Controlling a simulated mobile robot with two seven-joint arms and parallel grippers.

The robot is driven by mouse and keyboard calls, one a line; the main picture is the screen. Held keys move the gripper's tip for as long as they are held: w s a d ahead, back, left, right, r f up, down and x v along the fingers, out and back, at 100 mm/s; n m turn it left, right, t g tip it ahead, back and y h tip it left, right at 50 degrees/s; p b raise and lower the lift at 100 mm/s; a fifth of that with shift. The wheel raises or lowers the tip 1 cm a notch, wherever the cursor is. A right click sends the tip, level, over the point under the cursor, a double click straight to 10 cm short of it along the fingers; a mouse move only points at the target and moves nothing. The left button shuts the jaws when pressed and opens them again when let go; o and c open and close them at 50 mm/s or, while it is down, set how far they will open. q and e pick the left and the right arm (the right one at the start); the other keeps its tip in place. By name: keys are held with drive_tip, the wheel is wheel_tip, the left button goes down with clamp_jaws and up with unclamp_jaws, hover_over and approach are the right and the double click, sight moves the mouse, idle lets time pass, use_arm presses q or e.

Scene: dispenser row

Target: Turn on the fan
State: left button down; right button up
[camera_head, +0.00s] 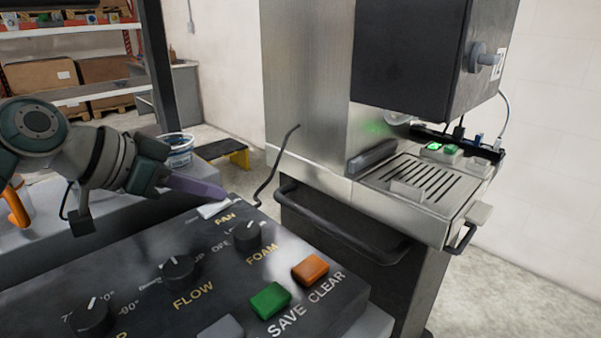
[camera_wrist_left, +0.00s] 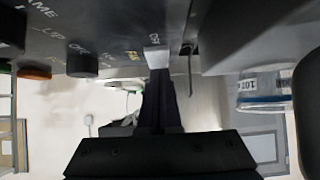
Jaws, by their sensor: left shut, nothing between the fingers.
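The dark control panel (camera_head: 130,260) has a white fan switch (camera_head: 212,210) at its far edge, beside the yellow FAN label (camera_head: 226,218). My left gripper (camera_head: 222,192) is shut and empty, its purplish fingers pointing right, with the tips just above and behind the switch. In the left wrist view the fingertips (camera_wrist_left: 160,76) end right at the white switch (camera_wrist_left: 157,58). I cannot tell whether they touch it. The lettering by the switch is partly hidden. My right gripper is in neither view.
The panel also carries a FOAM knob (camera_head: 247,236), a FLOW knob (camera_head: 179,273), a green SAVE button (camera_head: 270,300) and an orange CLEAR button (camera_head: 310,270). A steel dispenser machine (camera_head: 305,90) stands behind to the right.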

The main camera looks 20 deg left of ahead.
use_arm(q)
drive_tip(key=shift+w+r+p, duration=0.1)
drive_tip(key=shift+p, duration=0.3)
drive_tip(key=shift+d+f+g, duration=0.1)
drive_tip(key=shift+f+g, duration=0.15)
drive_tip(key=shift+g, duration=0.15)
drive_tip(key=shift+f, duration=0.1)
drive_tip(key=shift+s+a+f, duration=0.1)
drive_tip(key=shift+s+a, duration=0.2)
drive_tip(key=shift+s, duration=0.3)
drive_tip(key=shift+s+f, duration=0.1)
drive_tip(key=shift+p, duration=0.3)
